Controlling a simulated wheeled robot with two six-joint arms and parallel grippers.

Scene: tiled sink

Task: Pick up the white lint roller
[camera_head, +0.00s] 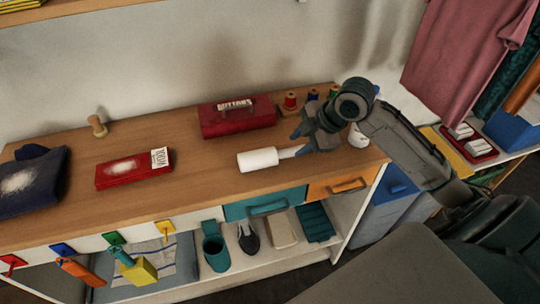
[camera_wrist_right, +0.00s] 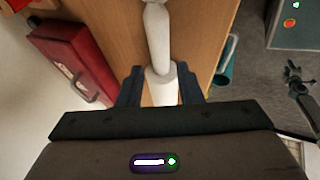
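The white lint roller (camera_head: 258,160) lies on the wooden counter near its front edge. Its thick cylinder is to the left and its thin handle points right, towards my right gripper (camera_head: 300,141). My right gripper is open, its two blue-grey fingers spread by the handle in the head view. My left gripper is out of the head view; a small dark gripper-like shape (camera_wrist_right: 300,90) shows at the wrist view's right edge.
A red buttons box (camera_head: 237,117) stands behind the roller, with thread spools (camera_head: 290,101) to its right. A flat red box (camera_head: 133,168) and dark folded cloth (camera_head: 32,182) lie left. A white object (camera_head: 358,138) stands right of the gripper.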

